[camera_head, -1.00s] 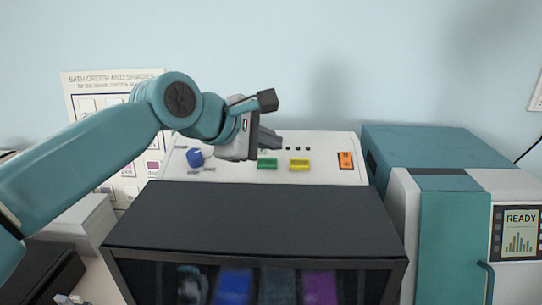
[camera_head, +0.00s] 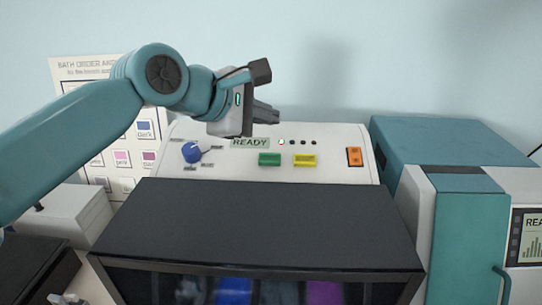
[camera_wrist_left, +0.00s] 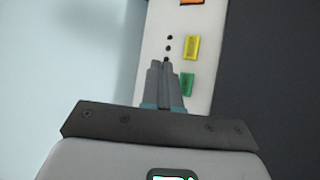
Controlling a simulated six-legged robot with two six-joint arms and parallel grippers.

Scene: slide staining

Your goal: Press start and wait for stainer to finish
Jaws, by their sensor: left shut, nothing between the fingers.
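The stainer has a pale sloping control panel (camera_head: 330,172) above its dark hood (camera_head: 260,215). The panel carries a small display reading READY (camera_head: 250,143), a green button (camera_head: 269,159), a yellow button (camera_head: 304,160), an orange switch (camera_head: 354,156) and a blue knob (camera_head: 192,152). One small indicator light (camera_head: 281,142) looks white; those beside it are dark. My left gripper (camera_head: 272,112) is shut and empty, above the panel's top edge near the display. In the left wrist view its fingertips (camera_wrist_left: 164,64) appear beside the green button (camera_wrist_left: 187,84); contact cannot be told. My right gripper is out of view.
A teal and white machine (camera_head: 450,200) stands close on the right, its screen (camera_head: 530,238) partly cut off. Coloured baths (camera_head: 235,290) show behind the hood's front window. A bath-order chart (camera_head: 120,155) hangs on the wall behind a white box (camera_head: 68,212) at left.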

